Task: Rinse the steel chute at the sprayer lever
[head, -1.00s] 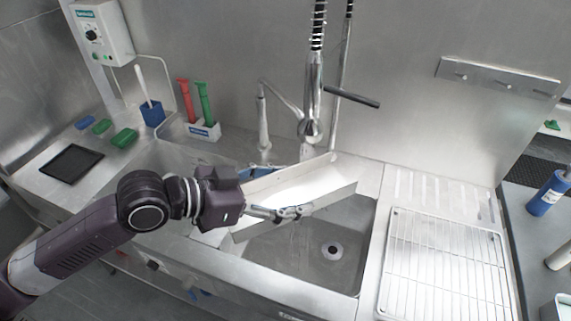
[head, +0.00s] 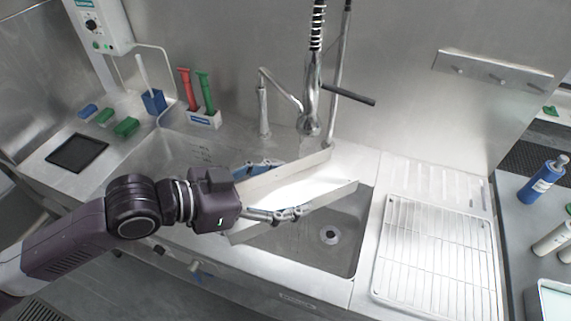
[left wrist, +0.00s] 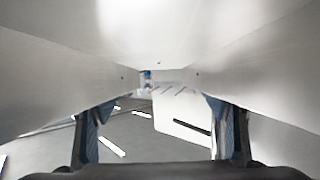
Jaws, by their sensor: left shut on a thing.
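The steel chute (head: 290,187) is a long, bright trough with raised side walls. It is held tilted over the sink, its right end below and to the right of the spray head (head: 308,124). My left gripper (head: 283,191) is shut on it, with one blue-padded finger along each side. In the left wrist view the chute (left wrist: 160,40) fills the upper part, between the fingers of the gripper (left wrist: 158,125). The black sprayer lever (head: 350,95) sticks out to the right above the spray head. No water spray can be seen. My right gripper is not in view.
The right sink basin (head: 338,262) with its drain lies below the chute. A wire rack (head: 430,250) is at the right. A curved faucet (head: 264,110) stands behind the chute.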

